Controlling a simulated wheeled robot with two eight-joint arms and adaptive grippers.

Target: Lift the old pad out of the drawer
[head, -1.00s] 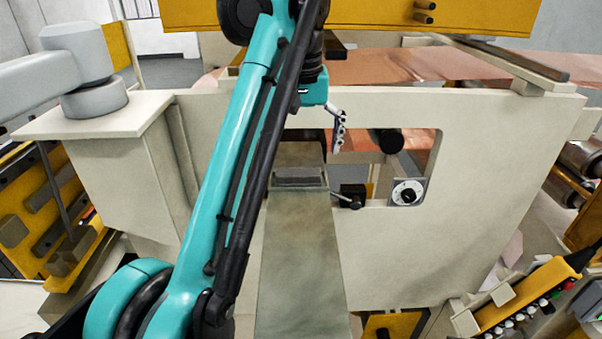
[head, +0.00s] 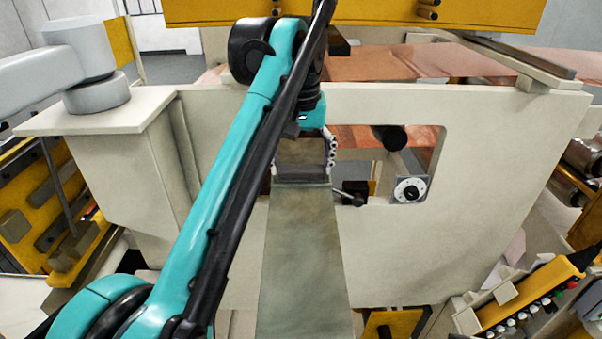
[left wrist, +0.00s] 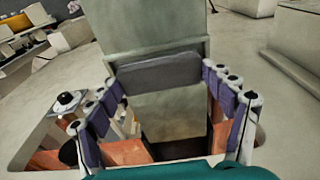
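The old pad is a dark grey block (left wrist: 160,72) lying across the greenish-grey drawer (head: 305,260), which runs out of the opening in the cream machine wall. The drawer also shows in the left wrist view (left wrist: 150,28). My left gripper (head: 302,170) is over the drawer's far part in the head view and covers much of the pad. In the left wrist view its two jointed fingers (left wrist: 160,80) are spread, with the tips close to the pad's two ends. I cannot tell if they touch it. My right gripper is in neither view.
The cream wall (head: 390,250) surrounds the opening. A dial (head: 409,190) and a black knob with a lever (head: 352,194) sit right of the drawer. Copper foil (head: 400,62) runs behind. A yellow control box (head: 530,295) stands at lower right.

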